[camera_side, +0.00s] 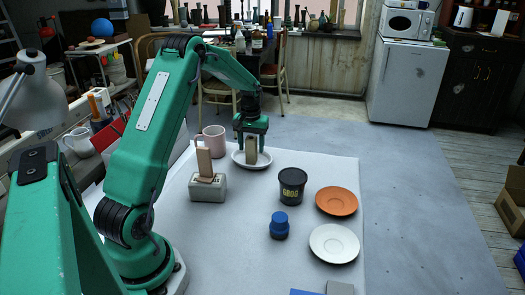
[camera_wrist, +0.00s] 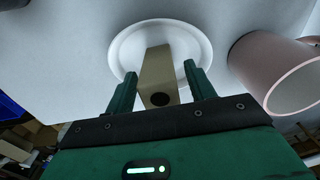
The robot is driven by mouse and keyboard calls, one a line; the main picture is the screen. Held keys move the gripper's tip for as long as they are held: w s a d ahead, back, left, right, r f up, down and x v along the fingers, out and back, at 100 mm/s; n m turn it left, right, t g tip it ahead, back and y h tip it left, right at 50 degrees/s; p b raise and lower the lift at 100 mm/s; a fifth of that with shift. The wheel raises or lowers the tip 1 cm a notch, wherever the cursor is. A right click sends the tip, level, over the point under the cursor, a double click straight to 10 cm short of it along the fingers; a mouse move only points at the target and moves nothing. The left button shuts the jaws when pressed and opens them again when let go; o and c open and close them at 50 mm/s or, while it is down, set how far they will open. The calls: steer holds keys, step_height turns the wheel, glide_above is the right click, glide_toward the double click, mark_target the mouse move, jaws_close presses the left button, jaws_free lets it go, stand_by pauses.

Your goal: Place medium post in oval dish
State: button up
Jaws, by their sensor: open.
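A tan post (camera_side: 252,154) stands in the white oval dish (camera_side: 237,160) at the back of the work mat. In the wrist view the post (camera_wrist: 158,72) appears within the dish (camera_wrist: 121,52), with a dark round hole in its near end. My gripper (camera_side: 252,146) is above the dish with its fingers on either side of the post. In the wrist view my gripper (camera_wrist: 160,69) is open, with a gap between each finger and the post. The post's foot is partly hidden in the side view.
A pinkish mug (camera_side: 211,138) is close beside the dish; it also shows in the wrist view (camera_wrist: 263,62). A grey block (camera_side: 208,190) bears another post (camera_side: 204,160). A black tub (camera_side: 292,187), orange saucer (camera_side: 336,201), white saucer (camera_side: 334,243) and blue-capped jar (camera_side: 279,225) stand right.

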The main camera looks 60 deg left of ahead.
steer(key=shift+r, duration=0.15)
step_height(320, 180, up, 12)
stand_by(0.6)
stand_by(0.5)
steer(key=s+d+r+m+t, duration=0.1)
steer(key=s+d+r+m, duration=0.15)
steer(key=d+r, duration=0.45)
steer(key=s+d+r+m+t, duration=0.1)
steer(key=s+d+r+m, duration=0.2)
steer(key=d, duration=0.7)
steer(key=s+d+f+m+t, duration=0.2)
steer(key=s+d+m+t, duration=0.1)
steer(key=s+d, duration=0.9)
steer(key=s, duration=0.4)
steer(key=shift+d+f+t, duration=0.3)
steer(key=shift+d+f, duration=0.05)
